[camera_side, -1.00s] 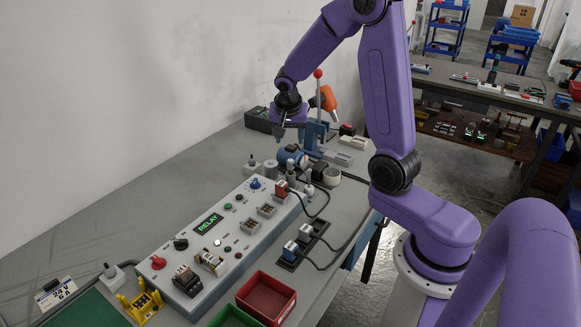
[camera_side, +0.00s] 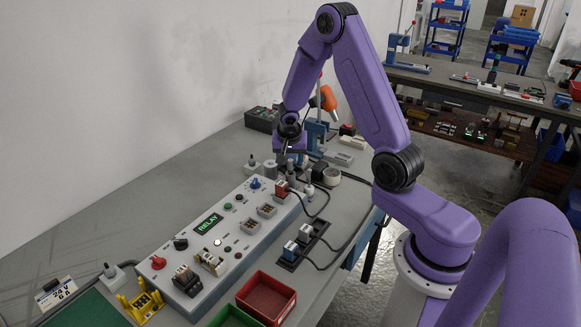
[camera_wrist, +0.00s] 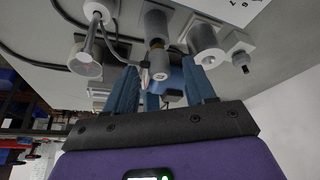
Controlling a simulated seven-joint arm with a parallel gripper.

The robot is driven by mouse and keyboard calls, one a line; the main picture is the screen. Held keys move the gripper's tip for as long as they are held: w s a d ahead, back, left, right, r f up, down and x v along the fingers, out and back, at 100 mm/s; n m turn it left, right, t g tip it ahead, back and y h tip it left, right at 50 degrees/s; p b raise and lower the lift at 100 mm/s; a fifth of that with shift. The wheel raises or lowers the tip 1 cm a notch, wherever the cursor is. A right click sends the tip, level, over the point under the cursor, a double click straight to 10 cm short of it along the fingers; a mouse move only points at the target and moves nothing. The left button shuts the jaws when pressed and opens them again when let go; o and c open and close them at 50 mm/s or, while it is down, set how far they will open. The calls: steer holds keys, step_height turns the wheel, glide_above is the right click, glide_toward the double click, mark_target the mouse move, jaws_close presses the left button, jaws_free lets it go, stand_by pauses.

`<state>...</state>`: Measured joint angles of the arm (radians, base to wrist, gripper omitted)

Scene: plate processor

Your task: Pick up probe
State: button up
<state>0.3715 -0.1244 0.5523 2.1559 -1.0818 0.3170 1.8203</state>
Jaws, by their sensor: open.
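My gripper (camera_side: 290,155) points down at the far end of the long grey control box, above a cluster of small grey cylindrical parts. In the wrist view my gripper (camera_wrist: 160,72) has two blue fingers spread apart. A grey cylindrical part with a brass band (camera_wrist: 157,62) shows between and beyond the fingertips. It looks like the probe, but I cannot tell for sure. A gap shows on both sides of it, and nothing is gripped. In the side view the fingers and arm partly cover this spot.
Other grey cylindrical parts stand close on both sides, one at left (camera_wrist: 88,55) and one at right (camera_wrist: 203,42). The control box (camera_side: 222,235) lies nearer, with cables beside it. A red bin (camera_side: 268,297) stands at the front.

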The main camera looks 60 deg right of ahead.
steer(key=shift+w+d+f, duration=0.15)
steer(key=shift+d+f, duration=0.05)
steer(key=shift+f, duration=0.4)
jaws_close()
steer(key=shift+r, duration=0.1)
step_height(320, 180, up, 9)
steer(key=shift+f, duration=0.1)
steer(key=shift+w+r, duration=0.2)
steer(key=shift+r, duration=0.15)
steer(key=w+r, duration=0.2)
steer(key=w, duration=0.5)
steer(key=shift+w+f, duration=0.1)
steer(key=shift+f, duration=2.6)
